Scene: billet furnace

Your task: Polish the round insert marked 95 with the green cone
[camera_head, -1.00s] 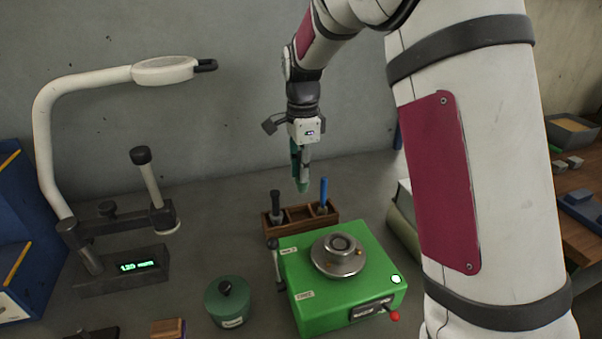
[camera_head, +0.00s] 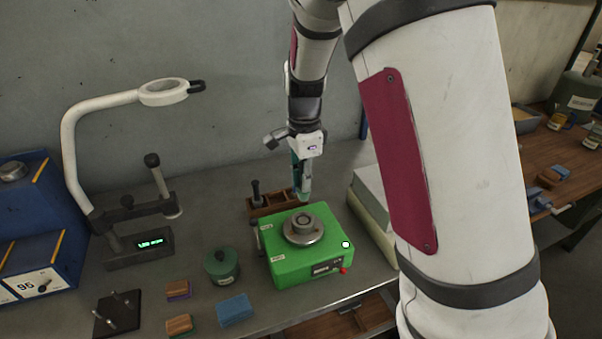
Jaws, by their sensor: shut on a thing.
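My gripper (camera_head: 306,172) points down above the back of the green machine (camera_head: 281,262), shut on a green tool (camera_head: 303,195). The tool's tapered green tip shows below the fingers, behind and above the metal chuck; it looks apart from it. A round metal piece with a dark centre (camera_head: 302,221) sits on the chuck (camera_head: 303,236); I cannot read any mark on it. A white drawer label (camera_head: 40,284) at the far left seems to read 95, though its last digit is unclear.
A wooden rack (camera_head: 262,208) with a dark-handled tool stands behind the machine. A green lidded pot (camera_head: 222,267), a blue block (camera_head: 235,309) and a lamp stand with a lit display (camera_head: 150,243) are left. A thick stack (camera_head: 371,207) stands right.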

